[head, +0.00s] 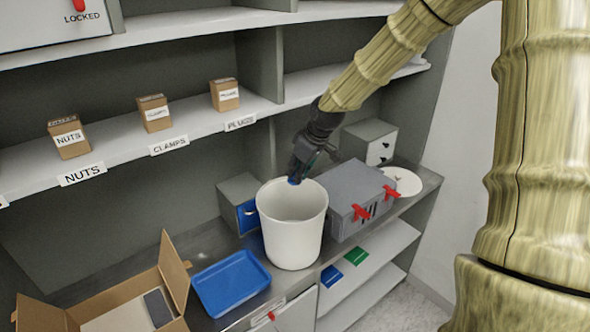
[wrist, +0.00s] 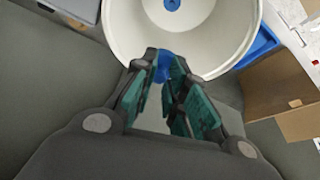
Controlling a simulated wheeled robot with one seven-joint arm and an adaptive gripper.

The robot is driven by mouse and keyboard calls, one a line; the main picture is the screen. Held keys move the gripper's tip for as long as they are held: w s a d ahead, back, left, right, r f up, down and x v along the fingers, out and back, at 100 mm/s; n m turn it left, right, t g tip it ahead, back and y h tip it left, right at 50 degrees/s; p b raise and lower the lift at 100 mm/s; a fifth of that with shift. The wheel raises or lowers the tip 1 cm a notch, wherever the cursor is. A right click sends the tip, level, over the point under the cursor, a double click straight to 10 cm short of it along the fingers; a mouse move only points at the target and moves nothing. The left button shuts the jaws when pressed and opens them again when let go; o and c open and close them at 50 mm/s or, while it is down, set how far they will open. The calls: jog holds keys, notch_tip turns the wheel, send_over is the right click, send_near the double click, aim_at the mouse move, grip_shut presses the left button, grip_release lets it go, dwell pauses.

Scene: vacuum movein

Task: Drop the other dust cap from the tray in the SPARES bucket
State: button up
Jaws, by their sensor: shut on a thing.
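My gripper (head: 297,172) is shut on a small blue dust cap (wrist: 164,68). In the wrist view my gripper (wrist: 165,75) points at the white bucket (wrist: 112,22), and the cap shows against the bucket's near rim. In the head view the cap (head: 293,181) is at the back rim of the bucket (head: 292,240); I cannot tell its exact height above it. Another blue cap (wrist: 172,4) lies on the bucket's floor. The blue tray (head: 232,284) stands left of the bucket and looks empty. No SPARES label is readable on the bucket.
A grey case with red latches (head: 358,200) stands close right of the bucket. A small blue-fronted drawer box (head: 240,203) stands behind left. An open cardboard box (head: 130,300) is at the front left. The shelf above (head: 200,125) holds labelled small boxes.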

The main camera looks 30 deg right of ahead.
jog(key=shift+d+f+b, duration=0.1)
jog(key=shift+f+b, duration=1.85)
jog(key=shift+f, duration=0.7)
jog(key=o, duration=0.9)
jog(key=v, duration=1.2)
jog(key=shift+d, duration=0.1)
